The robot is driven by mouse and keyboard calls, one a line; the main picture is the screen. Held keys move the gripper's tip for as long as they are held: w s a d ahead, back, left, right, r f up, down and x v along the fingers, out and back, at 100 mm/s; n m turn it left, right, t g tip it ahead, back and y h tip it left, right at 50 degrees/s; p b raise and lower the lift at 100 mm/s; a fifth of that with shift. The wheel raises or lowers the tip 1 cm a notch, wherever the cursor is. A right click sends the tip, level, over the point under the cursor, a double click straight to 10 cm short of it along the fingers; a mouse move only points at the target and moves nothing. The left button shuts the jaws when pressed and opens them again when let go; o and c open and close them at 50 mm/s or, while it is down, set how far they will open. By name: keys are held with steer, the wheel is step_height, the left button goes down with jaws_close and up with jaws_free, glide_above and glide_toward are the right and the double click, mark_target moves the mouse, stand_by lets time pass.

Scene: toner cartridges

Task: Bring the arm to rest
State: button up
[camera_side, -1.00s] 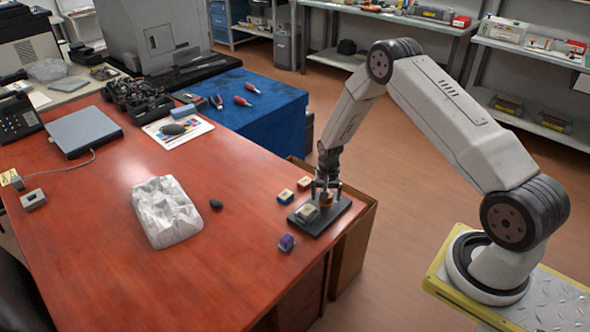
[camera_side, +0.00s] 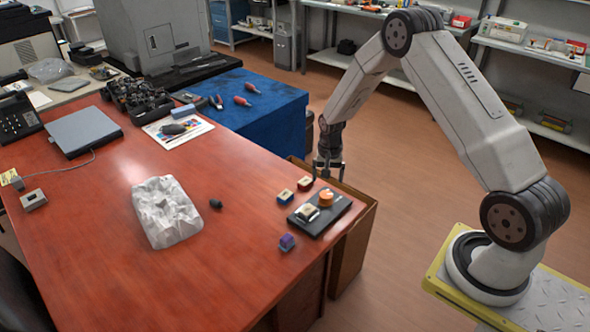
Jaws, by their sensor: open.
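My gripper (camera_side: 328,174) hangs at the right edge of the red desk (camera_side: 215,255), pointing down, with its jaws apart and nothing seen between them. It is above and behind a dark flat tray (camera_side: 320,227). On the tray are an orange round piece (camera_side: 326,198) and a pale, greenish block (camera_side: 307,212). The gripper is apart from both. A small red-sided block (camera_side: 305,183) and a blue-sided block (camera_side: 285,197) lie on the desk left of the tray. A purple block (camera_side: 287,242) lies nearer the front.
A crumpled white sheet or bag (camera_side: 165,212) and a small dark oval (camera_side: 215,203) lie mid-desk. A grey flat device (camera_side: 83,131) is at the left. A blue-covered table (camera_side: 262,115) with tools stands behind. An open box (camera_side: 357,225) stands beside the desk's right edge.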

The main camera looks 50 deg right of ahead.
steer(key=shift+r, duration=0.1)
steer(key=shift+a+r, duration=0.3)
steer(key=shift+r, duration=0.05)
steer(key=s+a+r+n+t, duration=0.2)
steer(key=s+a+r+n, duration=0.8)
steer(key=s+a+r, duration=0.5)
steer(key=shift+s+a+r+t, duration=0.15)
steer(key=shift+s+a+t, duration=0.15)
steer(key=shift+s+a, duration=0.45)
